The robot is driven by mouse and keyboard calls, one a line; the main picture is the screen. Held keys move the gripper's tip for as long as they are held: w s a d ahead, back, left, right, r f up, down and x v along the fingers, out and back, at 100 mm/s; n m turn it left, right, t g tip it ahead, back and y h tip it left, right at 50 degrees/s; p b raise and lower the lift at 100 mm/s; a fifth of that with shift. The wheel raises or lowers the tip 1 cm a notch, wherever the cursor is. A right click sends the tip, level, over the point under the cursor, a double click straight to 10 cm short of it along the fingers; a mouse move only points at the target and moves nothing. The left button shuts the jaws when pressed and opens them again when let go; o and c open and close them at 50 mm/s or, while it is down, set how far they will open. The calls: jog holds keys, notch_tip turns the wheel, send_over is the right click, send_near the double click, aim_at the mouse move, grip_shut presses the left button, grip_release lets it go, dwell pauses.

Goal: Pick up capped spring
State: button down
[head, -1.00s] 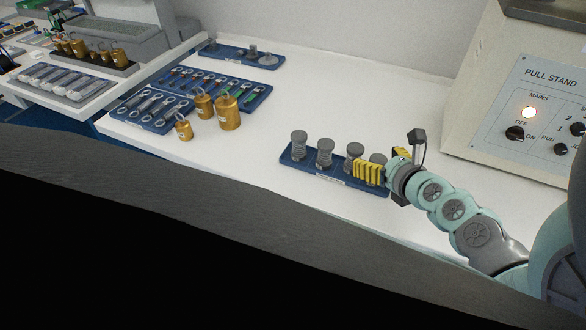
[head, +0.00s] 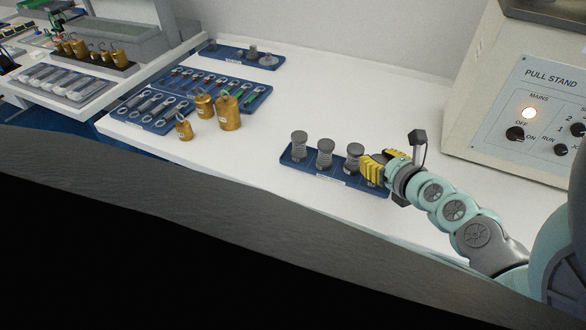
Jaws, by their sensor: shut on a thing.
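Several grey capped springs stand upright in a row on a blue tray (head: 292,161). Three show clearly: the left one (head: 299,146), the middle one (head: 325,154) and one beside my gripper (head: 354,157). My gripper (head: 372,169), with yellow fingers, is at the right end of the row. It is shut on the rightmost capped spring, which the fingers almost wholly hide. I cannot tell whether that spring is still touching the tray.
The pull stand (head: 530,100) with its knobs stands at the right behind my arm. Brass weights (head: 228,112) and blue trays of hook-ended springs (head: 215,88) lie at the left. The white bench (head: 330,95) is clear behind the row.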

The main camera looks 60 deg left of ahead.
notch_tip(320, 180, up, 10)
jog(key=p, duration=0.5)
jog(key=shift+p, duration=0.4)
